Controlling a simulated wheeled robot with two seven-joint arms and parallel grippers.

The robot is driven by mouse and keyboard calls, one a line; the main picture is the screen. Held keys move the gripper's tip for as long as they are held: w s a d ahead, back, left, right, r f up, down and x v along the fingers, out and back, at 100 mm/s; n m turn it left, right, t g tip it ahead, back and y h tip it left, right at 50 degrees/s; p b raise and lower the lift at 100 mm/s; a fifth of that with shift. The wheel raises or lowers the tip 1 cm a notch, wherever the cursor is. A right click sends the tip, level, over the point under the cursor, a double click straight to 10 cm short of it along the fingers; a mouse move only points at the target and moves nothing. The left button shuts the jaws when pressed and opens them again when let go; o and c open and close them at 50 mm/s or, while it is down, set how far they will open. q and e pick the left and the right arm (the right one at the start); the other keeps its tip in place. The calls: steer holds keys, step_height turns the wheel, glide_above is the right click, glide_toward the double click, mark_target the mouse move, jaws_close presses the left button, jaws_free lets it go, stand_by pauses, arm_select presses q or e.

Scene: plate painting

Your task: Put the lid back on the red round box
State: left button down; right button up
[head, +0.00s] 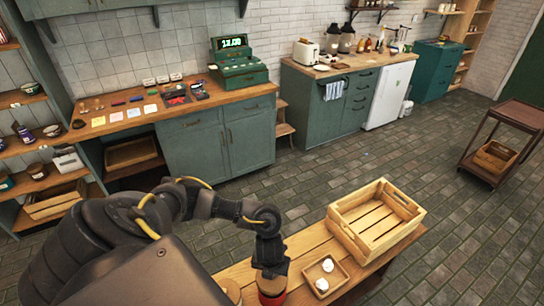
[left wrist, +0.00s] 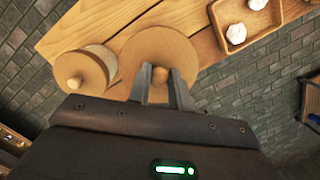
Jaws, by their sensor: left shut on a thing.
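My left gripper (head: 271,268) is shut on the knob of a round tan wooden lid. In the left wrist view the gripper's fingers (left wrist: 161,92) close on the knob, and the lid's disc (left wrist: 158,45) spreads beyond them. The red round box (head: 272,299) shows at the bottom edge of the head view, directly below the gripper and lid. The lid hides its top, and I cannot tell whether the lid touches it. In the left wrist view the lid hides the red box. My right gripper is not in view.
A second round tan box with a knobbed lid (left wrist: 85,70) stands close left of the held lid. A small tray (head: 326,276) with white pieces and a slatted crate (head: 345,225) stand to the right on the wooden table (head: 303,246).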

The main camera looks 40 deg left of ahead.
arm_select(q)
steer(key=shift+f, duration=0.15)
steer(key=shift+f+b, duration=0.15)
steer(key=shift+b, duration=0.15)
steer(key=shift+f+b, duration=0.55)
steer(key=shift+b, duration=0.05)
step_height(320, 180, down, 3)
steer(key=b, duration=0.3)
steer(key=shift+f, duration=0.1)
steer(key=shift+f+b, duration=0.75)
steer(key=shift+f, duration=0.05)
steer(key=shift+w+r, duration=0.1)
steer(key=shift+f, duration=0.2)
stand_by(1.1)
